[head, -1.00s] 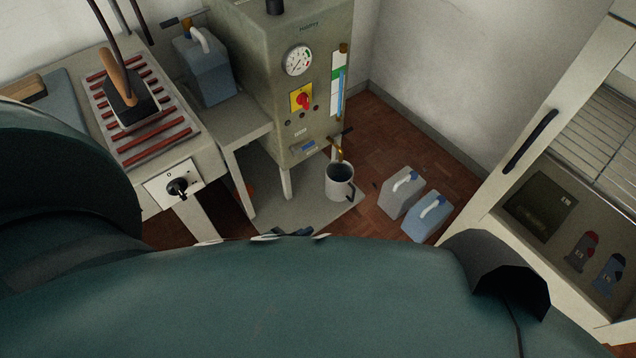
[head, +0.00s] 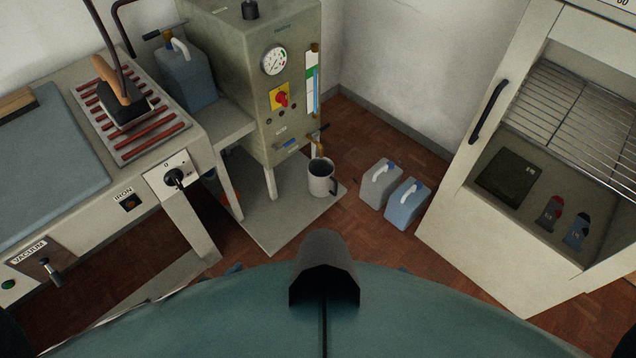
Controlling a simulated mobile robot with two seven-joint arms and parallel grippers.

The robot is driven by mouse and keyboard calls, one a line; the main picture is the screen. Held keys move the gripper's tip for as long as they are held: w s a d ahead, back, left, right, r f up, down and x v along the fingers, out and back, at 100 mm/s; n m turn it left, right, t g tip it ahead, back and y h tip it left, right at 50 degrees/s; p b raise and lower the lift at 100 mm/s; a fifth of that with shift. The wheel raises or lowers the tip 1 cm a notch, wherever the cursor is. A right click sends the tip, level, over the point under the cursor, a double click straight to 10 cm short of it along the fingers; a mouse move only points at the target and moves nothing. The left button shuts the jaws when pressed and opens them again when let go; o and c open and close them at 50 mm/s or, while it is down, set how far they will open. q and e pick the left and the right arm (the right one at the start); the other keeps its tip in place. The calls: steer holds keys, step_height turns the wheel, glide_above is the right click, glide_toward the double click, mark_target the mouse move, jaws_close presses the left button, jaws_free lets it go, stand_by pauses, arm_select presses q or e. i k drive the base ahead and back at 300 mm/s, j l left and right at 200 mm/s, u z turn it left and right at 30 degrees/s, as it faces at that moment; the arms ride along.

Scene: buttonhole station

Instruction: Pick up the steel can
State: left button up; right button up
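The steel can (head: 321,180) appears to be the grey, open-topped can with a dark handle on its right side. It stands upright below the small brass tap (head: 320,150) of the boiler, on the pale floor plate near its right corner. Neither of my grippers shows in the head view, so nothing is seen touching the can.
The boiler (head: 290,60) stands behind the can. A grey canister (head: 378,186) and a blue canister (head: 406,207) stand on the wooden floor to its right. The ironing table (head: 60,160) is at left, an open-fronted cabinet (head: 480,225) at right. Floor shows between.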

mark_target(321, 180)
steer(key=i+l+z, duration=0.35)
steer(key=i, duration=0.15)
steer(key=i+l+z, duration=0.1)
steer(key=i+z, duration=0.3)
steer(key=i, duration=0.15)
steer(key=i+j, duration=0.6)
